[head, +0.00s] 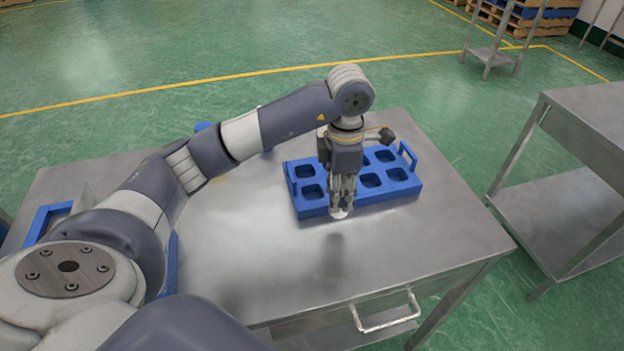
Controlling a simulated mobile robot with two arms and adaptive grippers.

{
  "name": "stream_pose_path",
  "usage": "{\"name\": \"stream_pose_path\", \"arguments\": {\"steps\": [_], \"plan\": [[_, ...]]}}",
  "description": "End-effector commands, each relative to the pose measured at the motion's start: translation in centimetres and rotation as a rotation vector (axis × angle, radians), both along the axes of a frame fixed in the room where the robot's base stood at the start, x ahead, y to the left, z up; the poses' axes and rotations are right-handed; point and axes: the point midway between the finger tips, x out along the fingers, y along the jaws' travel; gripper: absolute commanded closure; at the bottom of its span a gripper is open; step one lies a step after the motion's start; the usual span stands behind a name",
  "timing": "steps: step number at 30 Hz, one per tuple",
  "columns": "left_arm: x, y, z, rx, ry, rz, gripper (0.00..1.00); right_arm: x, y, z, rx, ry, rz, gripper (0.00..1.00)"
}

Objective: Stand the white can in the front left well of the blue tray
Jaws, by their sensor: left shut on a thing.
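The blue tray (305,207) lies on the metal table, with square wells in two rows and a handle at each end. The wells that show, such as the front left well (313,192), look empty. My left gripper (342,203) points down at the tray's front edge and hides some middle wells. It is shut on a white thing, seemingly the white can (340,214), of which only a small part shows below the fingertips. A shadow on the table in front suggests it is held up. My right gripper is out of view.
The metal table (250,270) is bare in front of the tray. Another blue frame or tray (41,222) stands at the far left, partly behind my arm. A small blue thing (203,127) shows behind my arm. A second metal table (590,120) stands apart at right.

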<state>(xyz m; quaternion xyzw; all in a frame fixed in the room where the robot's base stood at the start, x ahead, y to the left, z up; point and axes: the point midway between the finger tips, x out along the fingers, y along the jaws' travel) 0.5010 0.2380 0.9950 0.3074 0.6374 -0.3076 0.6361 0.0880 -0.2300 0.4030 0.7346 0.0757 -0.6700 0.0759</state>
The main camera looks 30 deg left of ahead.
Motion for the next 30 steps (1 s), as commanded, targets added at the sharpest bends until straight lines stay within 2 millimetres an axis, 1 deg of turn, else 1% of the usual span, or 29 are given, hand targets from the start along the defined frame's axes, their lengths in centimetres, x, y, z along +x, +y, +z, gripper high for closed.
{"name": "stream_pose_path", "arguments": {"steps": [1, 6, 9, 12, 17, 22, 25, 30], "plan": [[0.3, 1.5, 0.3, 0.002, 0.002, 0.007, 0.96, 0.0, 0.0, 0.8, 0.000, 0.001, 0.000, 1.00], [1.6, 5.6, -0.2, 0.001, 0.002, 0.004, 0.96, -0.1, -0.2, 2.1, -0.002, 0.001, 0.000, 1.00], [2.2, 7.4, -0.4, 0.001, 0.001, 0.002, 0.96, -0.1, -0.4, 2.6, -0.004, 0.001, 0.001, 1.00], [2.5, 8.4, -0.7, -0.001, -0.001, -0.001, 0.96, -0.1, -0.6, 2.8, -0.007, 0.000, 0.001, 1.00], [2.6, 8.8, -1.2, -0.001, 0.001, -0.003, 0.96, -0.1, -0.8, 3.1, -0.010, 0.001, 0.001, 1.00], [2.5, 8.8, -3.1, -0.001, 0.003, -0.002, 0.96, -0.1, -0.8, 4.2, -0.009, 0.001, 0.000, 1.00], [2.6, 8.7, -4.2, -0.001, -0.001, -0.004, 0.96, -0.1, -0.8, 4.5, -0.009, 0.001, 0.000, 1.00], [2.7, 8.8, -4.3, 0.000, -0.002, -0.004, 0.96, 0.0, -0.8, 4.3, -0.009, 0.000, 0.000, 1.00]]}}
